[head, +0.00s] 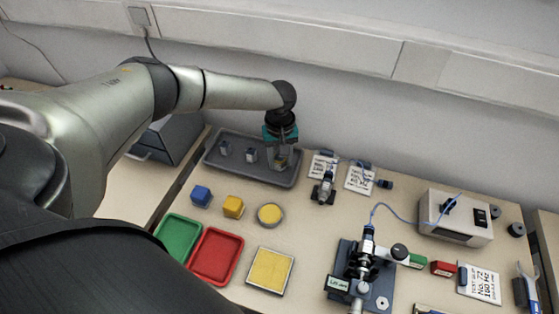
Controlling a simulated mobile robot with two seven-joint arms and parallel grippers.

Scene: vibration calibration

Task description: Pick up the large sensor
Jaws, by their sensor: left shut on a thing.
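My left gripper (282,161) comes down over the right part of the dark grey tray (213,163) at the back of the table. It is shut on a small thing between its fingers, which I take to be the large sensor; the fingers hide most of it. Two smaller grey sensors, one at the left (225,148) and one nearer the middle (251,155), stand in the same tray, left of the gripper. I cannot tell whether the held thing touches the tray floor. My right gripper does not show.
A blue cube (201,196), a yellow cube (233,206) and a round yellow dish (270,215) stand in front of the tray. Green (178,237) and red (216,255) trays lie nearer. A microscope-like rig (365,262) and a control box (455,217) stand at the right.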

